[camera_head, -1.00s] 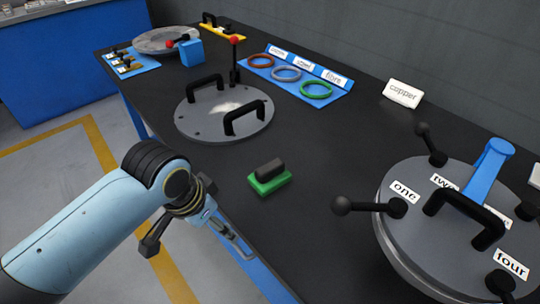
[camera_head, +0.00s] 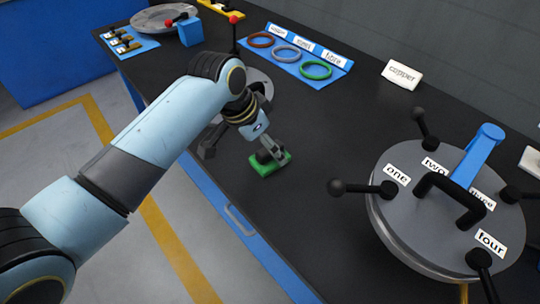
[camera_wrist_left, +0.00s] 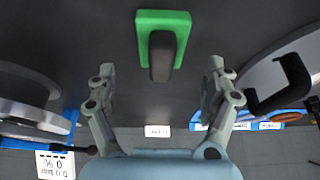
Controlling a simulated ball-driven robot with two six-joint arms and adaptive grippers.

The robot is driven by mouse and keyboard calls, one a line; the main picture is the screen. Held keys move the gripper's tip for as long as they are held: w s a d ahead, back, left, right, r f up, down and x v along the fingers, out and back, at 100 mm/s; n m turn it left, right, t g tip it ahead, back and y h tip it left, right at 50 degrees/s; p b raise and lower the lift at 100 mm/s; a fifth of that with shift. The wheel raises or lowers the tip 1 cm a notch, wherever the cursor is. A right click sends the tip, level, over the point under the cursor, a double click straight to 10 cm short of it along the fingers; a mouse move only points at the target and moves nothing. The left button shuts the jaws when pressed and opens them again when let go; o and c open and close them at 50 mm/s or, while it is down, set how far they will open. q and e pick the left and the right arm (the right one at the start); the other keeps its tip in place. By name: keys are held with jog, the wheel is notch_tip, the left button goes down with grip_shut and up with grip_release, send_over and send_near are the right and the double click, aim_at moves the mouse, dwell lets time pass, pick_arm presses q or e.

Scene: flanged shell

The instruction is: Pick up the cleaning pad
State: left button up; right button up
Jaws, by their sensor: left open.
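The cleaning pad (camera_head: 272,168) is a green block with a dark handle on top, lying on the black table. It also shows in the left wrist view (camera_wrist_left: 148,22), at the top centre, with its dark handle pointing toward me. My left gripper (camera_head: 268,150) is just above the pad in the head view and hides part of its handle. In the left wrist view my left gripper (camera_wrist_left: 159,75) is open, one finger to each side of the handle line, with nothing between them held. My right gripper is not in view.
A round flanged cover (camera_head: 400,215) with black knobs and a blue lever stands at the right. A blue tray (camera_head: 325,85) with coloured rings lies at the back. A white label block (camera_head: 401,74) stands behind. The black table around the pad is mostly clear.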

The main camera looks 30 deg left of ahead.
pick_arm(q)
jog(key=x, duration=0.4)
jog(key=shift+a+f, duration=0.1)
jog(key=shift+f, duration=0.05)
jog(key=c, duration=1.3)
